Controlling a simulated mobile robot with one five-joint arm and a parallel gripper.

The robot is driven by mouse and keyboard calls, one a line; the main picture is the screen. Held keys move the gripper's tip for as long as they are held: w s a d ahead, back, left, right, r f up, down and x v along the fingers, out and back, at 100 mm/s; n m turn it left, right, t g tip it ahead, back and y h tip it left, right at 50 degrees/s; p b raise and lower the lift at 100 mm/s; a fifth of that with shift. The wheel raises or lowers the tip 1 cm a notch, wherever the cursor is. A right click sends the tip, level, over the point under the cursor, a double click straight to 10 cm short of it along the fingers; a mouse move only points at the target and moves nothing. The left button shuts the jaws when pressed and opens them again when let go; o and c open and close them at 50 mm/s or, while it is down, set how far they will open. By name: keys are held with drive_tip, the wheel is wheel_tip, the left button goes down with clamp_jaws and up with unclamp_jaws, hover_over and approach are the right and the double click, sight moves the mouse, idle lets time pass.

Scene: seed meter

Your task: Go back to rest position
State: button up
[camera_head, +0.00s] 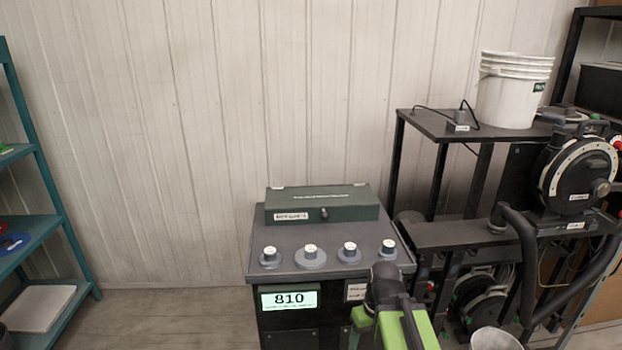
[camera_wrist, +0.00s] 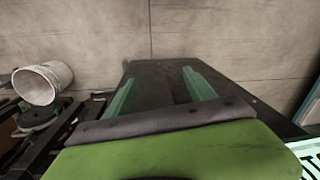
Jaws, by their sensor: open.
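My gripper (camera_wrist: 161,85) shows in the wrist view as two green fingers standing apart, with nothing seen between them but a dark flat surface. In the head view, my green and black arm (camera_head: 402,328) rises at the bottom, in front of the right front corner of a dark cabinet (camera_head: 333,262). Its fingertips cannot be made out there.
The seed meter (camera_head: 578,172) and a black table with a white bucket (camera_head: 514,90) stand right. Teal shelves (camera_head: 40,228) stand left; floor between is clear.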

wheel_tip(320, 180, up, 16)
drive_tip(key=d+m+h+p, duration=0.1)
drive_tip(key=m+p, duration=0.2)
drive_tip(key=p, duration=1.3)
drive_tip(key=shift+w+d, duration=0.15)
drive_tip(key=shift+d, duration=0.25)
